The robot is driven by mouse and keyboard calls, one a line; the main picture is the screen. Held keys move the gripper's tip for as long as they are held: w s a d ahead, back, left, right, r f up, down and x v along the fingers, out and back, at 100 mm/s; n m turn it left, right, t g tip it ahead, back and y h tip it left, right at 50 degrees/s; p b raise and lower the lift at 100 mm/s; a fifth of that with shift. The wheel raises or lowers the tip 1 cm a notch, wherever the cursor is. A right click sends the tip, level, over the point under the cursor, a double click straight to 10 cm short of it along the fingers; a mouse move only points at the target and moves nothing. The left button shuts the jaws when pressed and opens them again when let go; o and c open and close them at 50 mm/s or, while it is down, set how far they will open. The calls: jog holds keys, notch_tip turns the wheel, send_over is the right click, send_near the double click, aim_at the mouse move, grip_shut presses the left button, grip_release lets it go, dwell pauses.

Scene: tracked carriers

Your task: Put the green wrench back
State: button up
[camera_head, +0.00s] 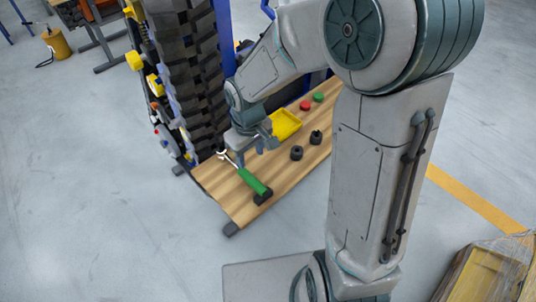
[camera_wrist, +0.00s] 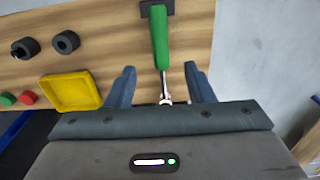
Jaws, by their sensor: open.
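The green wrench (camera_head: 252,181) has a green handle and a silver shaft, and lies along the left end of a wooden board. A black block (camera_head: 263,197) is at the handle's outer end; I cannot tell whether it is joined to the wrench. In the wrist view the green wrench (camera_wrist: 160,38) points down the picture, its silver end between the fingers. My gripper (camera_head: 258,146) is open over the board, and its two blue-grey fingers (camera_wrist: 161,86) stand apart on either side of the shaft in the wrist view. The gap in height is unclear.
A yellow tray (camera_head: 286,125), two black rings (camera_head: 297,152) (camera_head: 316,137), a red button (camera_head: 305,105) and a green button (camera_head: 318,97) are on the wooden board (camera_head: 222,190). A large black track (camera_head: 190,70) stands close on the left. Grey floor is free in front.

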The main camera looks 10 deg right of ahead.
jog(key=s+d+r+m+t, duration=0.3)
jog(key=s+d+r+m, duration=0.3)
jog(key=s+d+r, duration=0.6)
jog(key=shift+s+r+m, duration=0.25)
jog(key=shift+r+m, duration=0.15)
jog(key=shift+r, duration=0.5)
